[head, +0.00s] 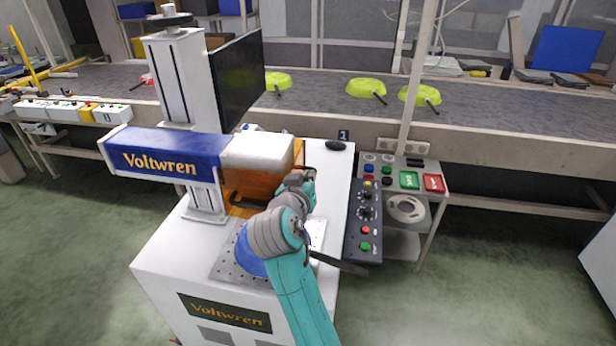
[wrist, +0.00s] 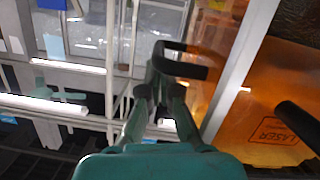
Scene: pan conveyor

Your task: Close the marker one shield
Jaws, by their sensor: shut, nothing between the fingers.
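Marker one (head: 175,255), signed "1", is a white Voltwren machine. Its orange see-through shield (head: 277,184) is up below the white head, leaving the bed exposed. A black handle (head: 243,203) is on the shield's front. A blue pan (head: 248,262) lies on the bed, partly behind my arm. My gripper (wrist: 165,88) is shut and empty, close beside the shield. The orange panel with a laser label (wrist: 275,132) fills the right of the wrist view. A black loop shows at the fingertips; I cannot tell whether they touch it.
A button panel (head: 365,217) stands right of the bed, and the pan's dark handle (head: 340,264) sticks out towards it. A monitor (head: 238,82) is behind the head. Yellow-green pans (head: 366,87) sit on the conveyor (head: 320,100) at the back.

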